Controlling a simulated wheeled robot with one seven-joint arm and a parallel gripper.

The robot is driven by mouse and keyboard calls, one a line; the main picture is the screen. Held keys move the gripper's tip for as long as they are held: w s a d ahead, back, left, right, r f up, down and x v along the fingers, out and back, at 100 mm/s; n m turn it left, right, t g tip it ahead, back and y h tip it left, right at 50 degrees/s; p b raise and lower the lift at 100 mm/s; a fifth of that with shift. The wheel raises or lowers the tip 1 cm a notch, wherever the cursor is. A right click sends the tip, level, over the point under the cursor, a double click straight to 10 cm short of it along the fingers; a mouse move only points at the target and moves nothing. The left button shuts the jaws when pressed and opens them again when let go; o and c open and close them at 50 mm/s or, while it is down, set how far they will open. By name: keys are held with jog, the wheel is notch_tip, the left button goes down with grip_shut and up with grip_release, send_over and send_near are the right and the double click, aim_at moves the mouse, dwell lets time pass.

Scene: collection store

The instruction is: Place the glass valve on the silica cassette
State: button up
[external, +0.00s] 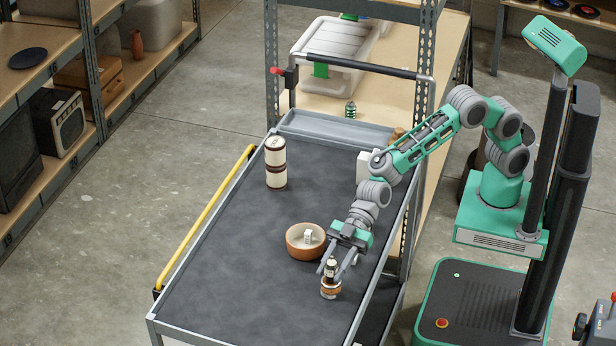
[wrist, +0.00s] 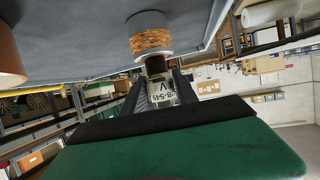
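The glass valve (external: 331,267) is a small dark cylinder with a pale label. It appears upright on top of a short coil-wound piece (external: 330,287), with copper-brown winding and pale ends, on the cart. In the wrist view, the valve (wrist: 160,90), with printed lettering, sits between the fingers of my gripper (wrist: 160,88), and the coil-wound piece (wrist: 151,41) is beyond it. In the external view, my gripper (external: 334,267) points down with a finger on either side of the valve. I cannot tell whether the fingers touch it. A small white box (external: 308,236), possibly the silica cassette, is in the bowl.
The terracotta bowl (external: 292,245) stands left of my gripper. Two stacked cream-and-brown tins (external: 276,163) stand farther back. A white box (external: 363,167) is near the right edge, partly behind my arm. The left and middle of the dark cart top (external: 220,250) are clear.

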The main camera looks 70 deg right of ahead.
jog(key=o, duration=0.4)
jog(key=shift+c, duration=0.2)
jog(key=shift+r, duration=0.3)
jog(key=v, duration=1.2)
jog(key=shift+s, duration=0.1)
